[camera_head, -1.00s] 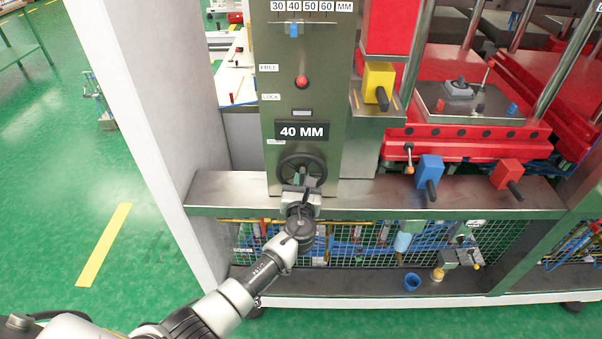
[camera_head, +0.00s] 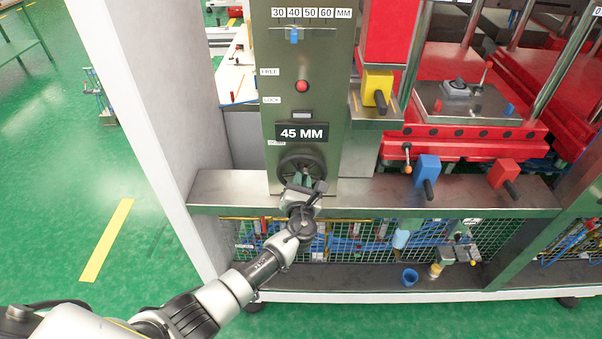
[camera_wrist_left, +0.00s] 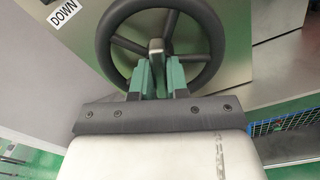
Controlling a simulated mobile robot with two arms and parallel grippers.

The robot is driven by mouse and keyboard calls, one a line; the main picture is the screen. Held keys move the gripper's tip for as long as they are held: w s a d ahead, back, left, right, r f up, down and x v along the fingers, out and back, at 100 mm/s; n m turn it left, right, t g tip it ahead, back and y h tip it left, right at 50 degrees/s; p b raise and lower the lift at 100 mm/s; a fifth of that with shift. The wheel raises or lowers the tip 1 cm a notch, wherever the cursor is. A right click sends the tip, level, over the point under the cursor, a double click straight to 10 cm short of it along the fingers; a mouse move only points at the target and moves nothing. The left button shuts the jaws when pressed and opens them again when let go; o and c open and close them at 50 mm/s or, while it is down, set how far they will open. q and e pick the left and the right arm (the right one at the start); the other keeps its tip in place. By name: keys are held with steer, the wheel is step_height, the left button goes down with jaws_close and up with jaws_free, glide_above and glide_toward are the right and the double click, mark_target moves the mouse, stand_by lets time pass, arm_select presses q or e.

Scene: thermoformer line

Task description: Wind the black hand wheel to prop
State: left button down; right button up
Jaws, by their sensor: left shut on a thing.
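The black hand wheel (camera_head: 303,164) is on the lower front of the grey metal panel (camera_head: 330,100). It also shows in the left wrist view (camera_wrist_left: 215,50), with its spokes and rim. My left gripper (camera_head: 301,184) is at the lower part of the wheel. In the left wrist view its green fingers (camera_wrist_left: 158,76) are shut on the wheel's upright grey handle (camera_wrist_left: 156,52). The display (camera_head: 302,133) above the wheel reads 45 MM. The blue pointer (camera_head: 294,36) is under the 30 to 60 MM scale, near the 40 mark. My right gripper is not in view.
A metal ledge (camera_head: 400,198) runs below the panel. Yellow (camera_head: 377,83), blue (camera_head: 427,171) and red (camera_head: 503,173) blocks with black handles stand to the right.

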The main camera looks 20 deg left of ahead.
arm_select(q)
steer(key=shift+m+p, duration=0.7)
steer(key=shift+m, duration=0.5)
steer(key=m+p, duration=0.2)
steer(key=shift+m, duration=0.3)
steer(key=c, duration=1)
jaws_free()
steer(key=shift+c, duration=0.2)
steer(key=shift+s, duration=0.1)
steer(key=v, duration=1)
steer(key=shift+s+b, duration=0.35)
steer(key=shift+b, duration=0.05)
